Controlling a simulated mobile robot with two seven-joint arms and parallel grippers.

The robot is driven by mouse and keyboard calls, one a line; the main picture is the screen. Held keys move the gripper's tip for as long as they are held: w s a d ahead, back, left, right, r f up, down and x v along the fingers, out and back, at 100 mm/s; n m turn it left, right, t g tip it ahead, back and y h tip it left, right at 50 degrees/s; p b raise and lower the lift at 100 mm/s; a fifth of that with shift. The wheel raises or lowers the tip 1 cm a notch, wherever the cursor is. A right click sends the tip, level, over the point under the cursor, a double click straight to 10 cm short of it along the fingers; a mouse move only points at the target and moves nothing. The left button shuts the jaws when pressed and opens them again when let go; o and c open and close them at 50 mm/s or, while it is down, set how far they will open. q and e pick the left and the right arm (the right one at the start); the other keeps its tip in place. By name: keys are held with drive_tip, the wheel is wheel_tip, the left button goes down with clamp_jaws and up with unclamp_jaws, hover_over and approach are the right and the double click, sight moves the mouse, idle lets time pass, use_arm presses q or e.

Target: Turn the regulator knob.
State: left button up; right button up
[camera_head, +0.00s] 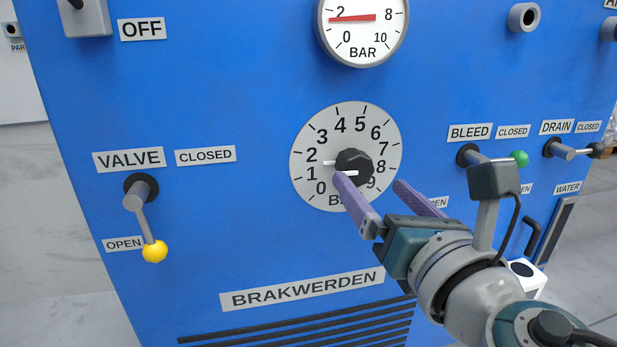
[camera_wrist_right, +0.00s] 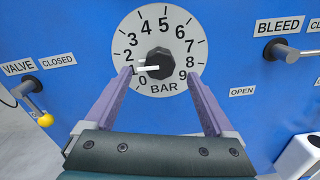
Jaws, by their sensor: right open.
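The regulator knob (camera_head: 357,164) is black and sits at the centre of a round white dial marked 0 to 9 BAR (camera_head: 312,150) on the blue panel. Its white pointer line points left, between 1 and 2. My right gripper (camera_head: 372,182) is open and empty just in front of the dial's lower part. In the right wrist view the knob (camera_wrist_right: 159,62) lies beyond and between the two purple fingers (camera_wrist_right: 160,80), with the left fingertip near its pointer. I cannot tell whether a finger touches the knob. My left gripper is not in view.
A gauge (camera_head: 361,30) above has its red needle near 2. A yellow-tipped valve lever (camera_head: 147,220) hangs at the left. A bleed lever with a green tip (camera_head: 519,158) and a drain lever (camera_head: 570,151) stick out at the right.

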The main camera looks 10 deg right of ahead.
sight(359, 170)
drive_tip(key=w+b, duration=0.1)
drive_tip(key=w, duration=0.4)
drive_tip(key=shift+w+a+b, duration=0.1)
drive_tip(key=shift+w+b, duration=0.2)
drive_tip(key=shift+w, duration=0.05)
drive_tip(key=c, duration=1.4)
